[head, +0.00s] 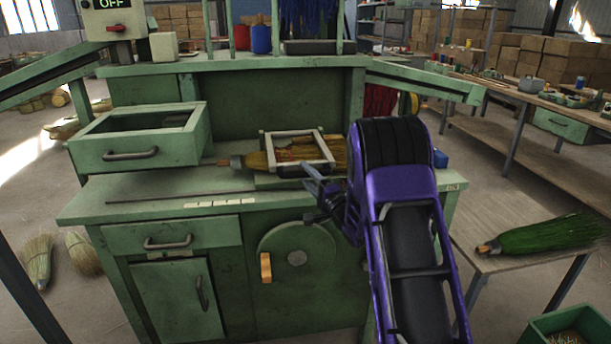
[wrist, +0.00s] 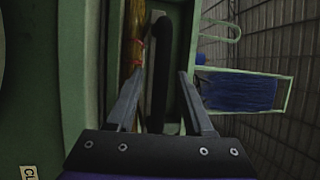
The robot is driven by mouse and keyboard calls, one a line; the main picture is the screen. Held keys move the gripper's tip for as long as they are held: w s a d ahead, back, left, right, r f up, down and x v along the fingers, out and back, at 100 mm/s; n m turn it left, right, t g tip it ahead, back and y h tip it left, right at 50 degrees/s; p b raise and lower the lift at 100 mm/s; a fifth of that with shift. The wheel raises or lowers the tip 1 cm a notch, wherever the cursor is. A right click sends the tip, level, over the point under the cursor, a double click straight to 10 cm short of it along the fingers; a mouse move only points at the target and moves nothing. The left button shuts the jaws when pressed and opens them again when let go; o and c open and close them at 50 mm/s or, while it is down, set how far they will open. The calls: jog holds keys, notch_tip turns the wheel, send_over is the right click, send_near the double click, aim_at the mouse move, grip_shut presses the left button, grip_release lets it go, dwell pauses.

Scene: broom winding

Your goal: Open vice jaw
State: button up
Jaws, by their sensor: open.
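The vice (head: 330,160) is a pale grey rectangular frame on the green bench top. A broom with yellow-brown bristles (head: 255,160) lies through it, its handle end pointing left. Broom bristles with red binding (wrist: 134,50) show just left of the bar.
A green drawer box (head: 140,145) stands on the bench's left. A thin rod (head: 180,198) lies along the front of the bench top. A wheel with an orange handle (head: 266,267) is on the bench front. A side table (head: 500,255) at right holds a green broom (head: 545,235).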

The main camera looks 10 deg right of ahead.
jog(key=shift+w+a+r, duration=0.1)
jog(key=shift+w+a, duration=0.1)
jog(key=shift+w, duration=0.15)
jog(key=shift+c, duration=0.3)
grip_shut()
dwell(1.0)
